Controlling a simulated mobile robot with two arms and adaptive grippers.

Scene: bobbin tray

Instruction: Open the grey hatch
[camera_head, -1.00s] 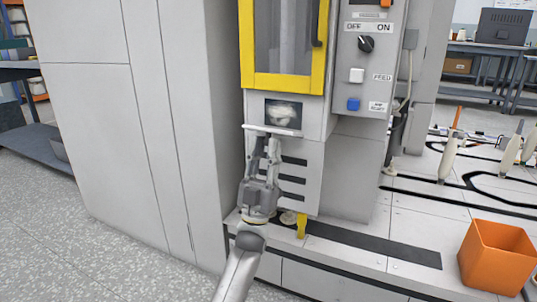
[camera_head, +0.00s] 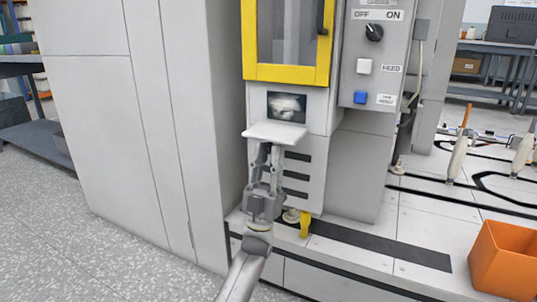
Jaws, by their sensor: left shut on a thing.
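The grey hatch (camera_head: 276,132) is a light grey flap on the front of the machine, below the yellow-framed door. It is tilted outward and down, its top face showing. Above it the opening (camera_head: 286,107) is uncovered, with something pale inside. My left gripper (camera_head: 268,149) comes up from below and is shut on the hatch at its front edge. The fingertips are partly hidden under the flap. My right gripper is not in view.
A yellow-framed door (camera_head: 288,74) is above the opening. A control panel (camera_head: 372,60) with a knob and buttons is to the right. An orange bin (camera_head: 502,262) stands on the platform at lower right. Several pale bobbins stand at the right.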

